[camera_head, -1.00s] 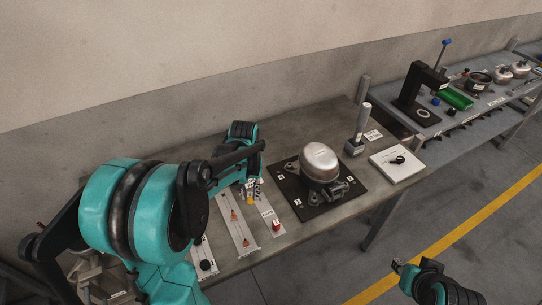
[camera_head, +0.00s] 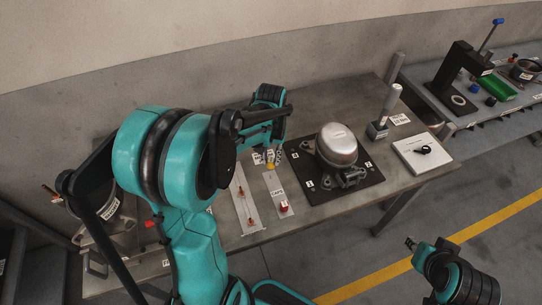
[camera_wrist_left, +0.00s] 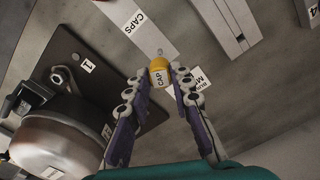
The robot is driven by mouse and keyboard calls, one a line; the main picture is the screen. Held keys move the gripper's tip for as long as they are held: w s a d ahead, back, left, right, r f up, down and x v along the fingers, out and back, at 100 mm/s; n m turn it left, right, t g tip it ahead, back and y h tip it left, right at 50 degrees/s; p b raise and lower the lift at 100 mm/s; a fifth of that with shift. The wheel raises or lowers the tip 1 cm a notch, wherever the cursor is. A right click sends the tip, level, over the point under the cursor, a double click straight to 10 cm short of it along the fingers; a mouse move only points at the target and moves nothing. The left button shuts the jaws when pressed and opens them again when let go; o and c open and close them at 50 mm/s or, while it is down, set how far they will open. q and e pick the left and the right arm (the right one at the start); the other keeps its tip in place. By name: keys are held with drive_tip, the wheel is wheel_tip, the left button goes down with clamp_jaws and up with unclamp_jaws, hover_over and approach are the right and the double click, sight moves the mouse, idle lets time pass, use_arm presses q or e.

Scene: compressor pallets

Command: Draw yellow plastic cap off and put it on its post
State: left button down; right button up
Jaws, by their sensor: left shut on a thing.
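The yellow plastic cap (camera_head: 270,166) is held between the fingertips of my left gripper (camera_head: 271,159). I cannot tell whether the cap touches the post. The silver compressor (camera_head: 337,140) stands on a black board right of the gripper. My right gripper (camera_head: 411,244) is low at the right, off the table; its jaw state is unclear.
A red cap (camera_head: 283,206) stands at the near end of the CAPS strip. Another strip with red pieces (camera_head: 239,191) lies to its left. A grey-handled tool (camera_head: 387,106) and a white box (camera_head: 406,157) are right of the compressor. The front right tabletop is mostly clear.

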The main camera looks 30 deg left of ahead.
use_arm(q)
drive_tip(key=b, duration=0.3)
hover_over(271, 175)
drive_tip(key=shift+f, duration=2.2)
drive_tip(key=shift+f+b, duration=1.1)
drive_tip(key=shift+f, duration=0.25)
drive_tip(key=c, duration=1.3)
unclamp_jaws()
drive_tip(key=shift+o, duration=0.2)
wheel_tip(271, 175, up, 12)
drive_tip(key=shift+r, duration=0.1)
